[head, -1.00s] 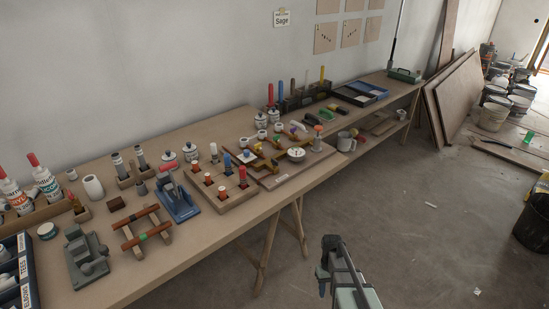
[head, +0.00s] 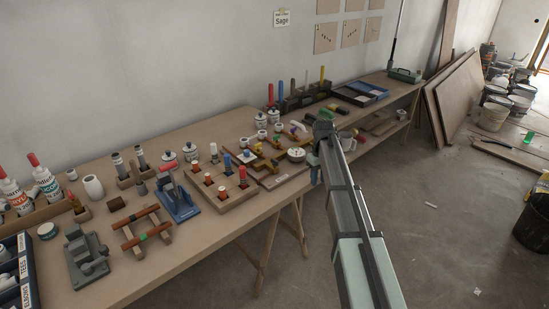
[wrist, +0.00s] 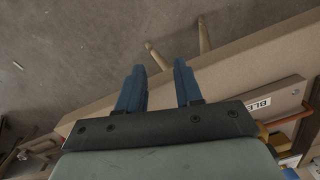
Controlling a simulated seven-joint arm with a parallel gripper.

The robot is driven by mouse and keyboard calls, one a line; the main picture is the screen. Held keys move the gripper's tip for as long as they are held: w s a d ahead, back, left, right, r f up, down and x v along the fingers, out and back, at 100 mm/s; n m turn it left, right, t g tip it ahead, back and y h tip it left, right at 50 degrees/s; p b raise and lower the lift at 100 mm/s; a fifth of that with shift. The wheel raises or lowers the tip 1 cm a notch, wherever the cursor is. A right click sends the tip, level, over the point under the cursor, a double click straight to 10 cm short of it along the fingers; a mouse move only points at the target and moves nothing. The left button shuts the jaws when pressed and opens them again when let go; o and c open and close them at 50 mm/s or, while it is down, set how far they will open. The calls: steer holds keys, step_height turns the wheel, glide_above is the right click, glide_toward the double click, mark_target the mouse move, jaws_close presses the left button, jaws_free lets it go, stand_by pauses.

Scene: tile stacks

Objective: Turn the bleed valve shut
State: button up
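A pipe board (head: 270,184) with a round white gauge (head: 297,154) and small yellow fittings (head: 276,163) lies on the bench, right of the middle. I cannot tell which fitting is the bleed valve; my arm covers the board's right end in the head view. My gripper (wrist: 159,80) is open and empty, its two blue fingers apart over the bench's front edge. In the head view its end (head: 316,165) is beside the board's right side.
A wooden block with red pegs (head: 222,194) stands left of the board.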

steer(key=w+a+r+n, duration=0.2)
steer(key=w+a+r, duration=0.2)
steer(key=a+r, duration=0.65)
step_height(320, 180, up, 9)
steer(key=n, duration=0.1)
glide_above(275, 162)
steer(key=shift+t, duration=0.4)
steer(key=f, duration=0.9)
steer(key=w+f, duration=0.1)
steer(key=f, duration=0.3)
steer(key=shift+a+f, duration=0.1)
steer(key=shift+f, duration=0.3)
steer(key=shift+c, duration=0.3)
jaws_close()
